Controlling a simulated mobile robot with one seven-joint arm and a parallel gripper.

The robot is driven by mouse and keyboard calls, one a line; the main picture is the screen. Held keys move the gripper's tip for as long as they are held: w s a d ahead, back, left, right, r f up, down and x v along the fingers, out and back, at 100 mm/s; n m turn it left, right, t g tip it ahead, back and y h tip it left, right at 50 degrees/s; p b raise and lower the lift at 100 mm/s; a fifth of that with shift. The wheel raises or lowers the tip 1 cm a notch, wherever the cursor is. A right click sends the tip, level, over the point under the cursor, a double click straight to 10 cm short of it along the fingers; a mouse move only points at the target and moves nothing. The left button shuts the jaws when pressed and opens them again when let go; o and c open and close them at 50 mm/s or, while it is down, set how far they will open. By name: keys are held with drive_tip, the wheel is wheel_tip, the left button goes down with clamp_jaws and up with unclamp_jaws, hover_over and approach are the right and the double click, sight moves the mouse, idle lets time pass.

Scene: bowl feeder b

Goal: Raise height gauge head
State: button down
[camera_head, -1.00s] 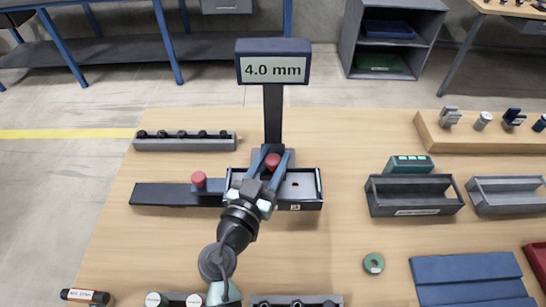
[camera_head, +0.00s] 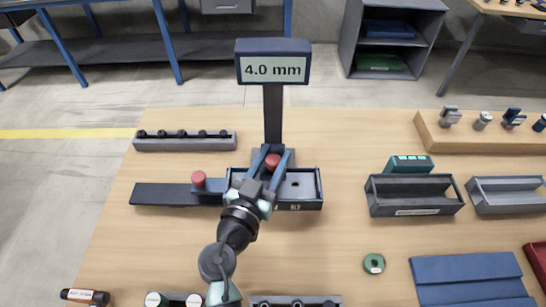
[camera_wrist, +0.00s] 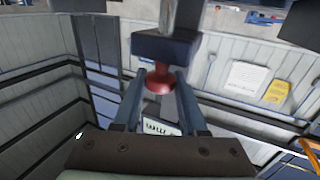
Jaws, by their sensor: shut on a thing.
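The height gauge (camera_head: 273,118) stands upright behind a low dark tray on the wooden table. Its display (camera_head: 273,68) at the top reads 4.0 mm. A red knob (camera_head: 272,160) is on the gauge head, low on the column. My gripper (camera_head: 272,158) is shut on this red knob, with its blue fingers on either side. The wrist view shows the red knob (camera_wrist: 159,82) between the fingers, under a dark block (camera_wrist: 165,46). A second red knob (camera_head: 198,179) sits on the dark slide to the left. My arm hides part of the tray.
A dark rack with several pegs (camera_head: 185,140) lies at the back left. Two grey bins, one dark (camera_head: 415,195) and one lighter (camera_head: 508,195), stand at the right. A green ring (camera_head: 374,264) and a blue mat (camera_head: 470,278) lie at the front right.

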idle(0.4)
wheel_tip(320, 180, up, 6)
drive_tip(key=shift+r+p, duration=0.2)
drive_tip(key=shift+p, duration=0.4)
drive_tip(key=shift+c, duration=2.3)
unclamp_jaws()
drive_tip(key=shift+f, duration=0.15)
drive_tip(key=shift+s, duration=0.1)
